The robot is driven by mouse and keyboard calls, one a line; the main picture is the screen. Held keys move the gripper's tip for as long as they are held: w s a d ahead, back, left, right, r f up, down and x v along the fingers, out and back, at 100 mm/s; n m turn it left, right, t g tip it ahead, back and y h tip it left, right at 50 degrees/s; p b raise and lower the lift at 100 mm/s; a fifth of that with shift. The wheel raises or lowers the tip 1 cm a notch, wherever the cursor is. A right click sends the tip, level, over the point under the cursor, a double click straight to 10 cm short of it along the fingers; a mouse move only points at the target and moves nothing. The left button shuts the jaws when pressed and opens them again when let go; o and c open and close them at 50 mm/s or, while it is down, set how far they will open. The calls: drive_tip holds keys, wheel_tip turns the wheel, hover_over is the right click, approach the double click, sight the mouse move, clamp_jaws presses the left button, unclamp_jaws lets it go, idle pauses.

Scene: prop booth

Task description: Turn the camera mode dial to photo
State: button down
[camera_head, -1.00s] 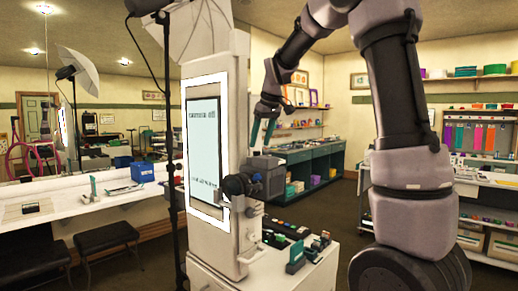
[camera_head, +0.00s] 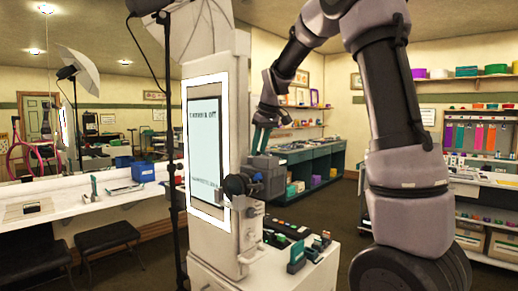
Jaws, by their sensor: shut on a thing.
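The camera (camera_head: 268,172) is a grey box-shaped body beside the booth column, with a dark round lens-like part (camera_head: 237,185) at its left. My gripper (camera_head: 259,150) reaches down from above with teal fingers at the top of the camera. The fingers are shut on what appears to be the mode dial, which they hide. The dial's setting cannot be read. The booth's screen (camera_head: 204,140) is lit pale blue with dark text; its upper line seems to say that the camera is off.
The white booth column (camera_head: 240,120) stands close left of my gripper. A white table (camera_head: 318,262) with small dark and green items lies below. A black light stand (camera_head: 172,130) and umbrella are left. A green-fronted counter (camera_head: 345,165) stands behind.

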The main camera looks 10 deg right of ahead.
drive_tip(key=shift+m, duration=0.3)
drive_tip(key=m, duration=0.1)
drive_tip(key=m+h, duration=0.1)
drive_tip(key=m, duration=0.1)
drive_tip(key=m+h, duration=0.1)
drive_tip(key=m, duration=0.1)
drive_tip(key=shift+a, duration=0.25)
drive_tip(key=m+h, duration=0.2)
drive_tip(key=m, duration=0.4)
drive_tip(key=shift+a, duration=0.15)
drive_tip(key=shift+g, duration=0.3)
drive_tip(key=c, duration=0.6)
unclamp_jaws()
drive_tip(key=shift+h, duration=0.3)
